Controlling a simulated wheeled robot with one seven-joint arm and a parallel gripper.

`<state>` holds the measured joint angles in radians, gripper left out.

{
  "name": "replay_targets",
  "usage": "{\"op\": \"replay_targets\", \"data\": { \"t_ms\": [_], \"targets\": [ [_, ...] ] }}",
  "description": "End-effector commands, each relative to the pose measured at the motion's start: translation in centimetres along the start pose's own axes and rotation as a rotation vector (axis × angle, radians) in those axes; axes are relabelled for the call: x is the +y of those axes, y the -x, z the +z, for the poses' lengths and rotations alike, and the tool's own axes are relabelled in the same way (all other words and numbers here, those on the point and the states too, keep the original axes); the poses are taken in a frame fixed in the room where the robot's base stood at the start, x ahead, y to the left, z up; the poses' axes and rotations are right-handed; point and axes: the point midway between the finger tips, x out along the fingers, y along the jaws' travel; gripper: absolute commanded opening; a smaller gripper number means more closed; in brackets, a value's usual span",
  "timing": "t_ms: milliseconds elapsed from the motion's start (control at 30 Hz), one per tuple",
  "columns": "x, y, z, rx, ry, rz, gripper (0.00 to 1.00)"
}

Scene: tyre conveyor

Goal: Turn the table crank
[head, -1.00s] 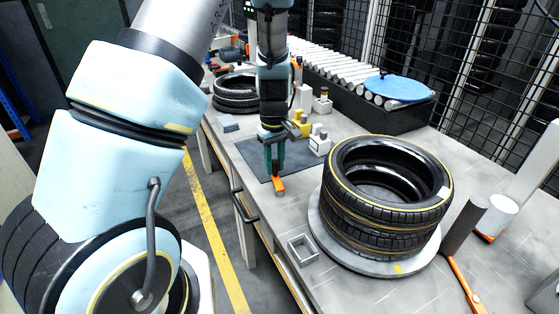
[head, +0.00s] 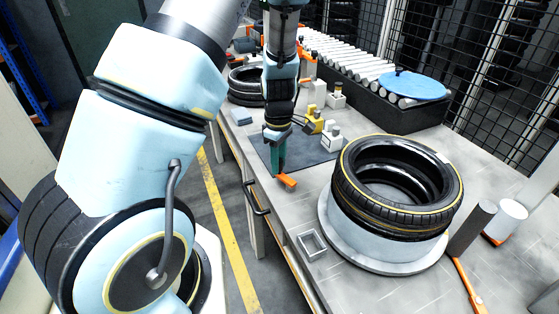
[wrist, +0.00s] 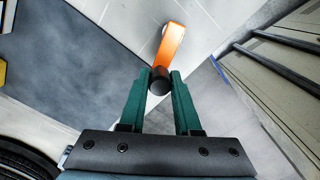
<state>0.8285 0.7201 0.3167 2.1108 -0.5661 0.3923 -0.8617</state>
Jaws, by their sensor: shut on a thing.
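The table crank is a short orange arm (head: 288,182) near the table's front edge, left of the tyre stand. It also shows in the wrist view (wrist: 172,45), with a dark round knob (wrist: 159,82) at its near end. My gripper (head: 279,171) points down at the crank. In the wrist view, its green fingers (wrist: 159,86) are closed on the knob, one on each side. The fingers hide the knob in the head view. The orange arm runs right and slightly down from the fingertips in the head view.
A black tyre (head: 400,215) sits over a pale drum on a round grey plate (head: 385,266), right of the crank. A small square metal frame (head: 312,245) lies in front. A roller conveyor (head: 345,68) and a blue disc (head: 413,86) are behind. A dark handle (head: 257,205) juts from the table's front.

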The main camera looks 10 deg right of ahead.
Motion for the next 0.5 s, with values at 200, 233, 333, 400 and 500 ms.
{"op": "replay_targets", "data": {
  "t_ms": [200, 233, 333, 400, 500],
  "targets": [
    [-0.01, -0.03, 0.1, -0.001, 0.002, -0.001, 0.0],
    [-0.01, -0.03, 0.1, -0.001, 0.002, 0.0, 0.0],
    [-0.01, -0.03, 0.11, -0.002, 0.001, 0.0, 0.0],
    [-0.01, -0.03, 0.11, -0.001, 0.001, 0.0, 0.37],
    [-0.01, -0.03, 0.08, -0.001, 0.001, 0.0, 0.48]
  ]
}}
